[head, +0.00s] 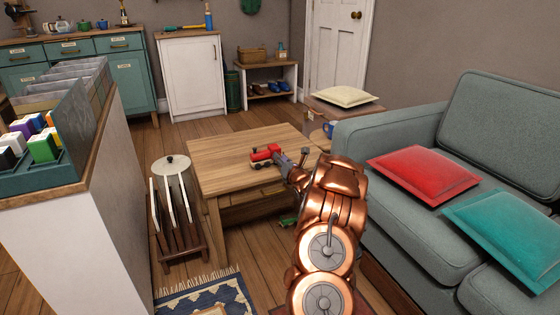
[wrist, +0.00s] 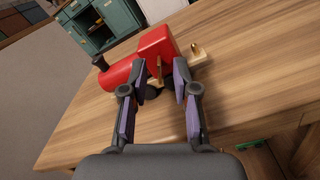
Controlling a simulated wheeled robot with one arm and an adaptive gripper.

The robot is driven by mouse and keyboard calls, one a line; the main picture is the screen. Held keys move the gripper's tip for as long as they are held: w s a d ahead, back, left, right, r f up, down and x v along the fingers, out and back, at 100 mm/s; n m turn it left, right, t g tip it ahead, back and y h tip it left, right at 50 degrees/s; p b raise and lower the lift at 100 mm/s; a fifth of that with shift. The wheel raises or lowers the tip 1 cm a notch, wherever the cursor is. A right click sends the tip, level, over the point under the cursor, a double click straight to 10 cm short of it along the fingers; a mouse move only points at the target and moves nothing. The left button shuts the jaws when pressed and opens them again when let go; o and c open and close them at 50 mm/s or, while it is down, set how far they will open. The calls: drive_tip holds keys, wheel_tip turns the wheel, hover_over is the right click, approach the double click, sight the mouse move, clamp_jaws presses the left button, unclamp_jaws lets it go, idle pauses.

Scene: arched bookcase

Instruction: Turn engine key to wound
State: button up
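The toy engine (head: 262,156) is red with a pale wooden base and stands on the wooden coffee table (head: 235,160). In the wrist view the engine (wrist: 128,68) has a dark funnel at its left end and a higher red cab at its right. A thin brass-coloured piece (wrist: 158,70), which looks like the key, stands out from its near side. My gripper (wrist: 153,78) is open, with one finger on each side of this piece; I cannot tell whether either finger touches it.
A grey-green sofa (head: 400,180) with red and teal cushions stands to the right. A rack (head: 180,220) and a white-sided unit (head: 70,240) stand to the left. A small green object (head: 289,221) lies low beside the table. The tabletop around the engine is clear.

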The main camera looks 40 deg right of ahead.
drive_tip(key=shift+w+d, duration=0.1)
drive_tip(key=shift+w, duration=0.35)
drive_tip(key=shift+c, duration=0.2)
clamp_jaws()
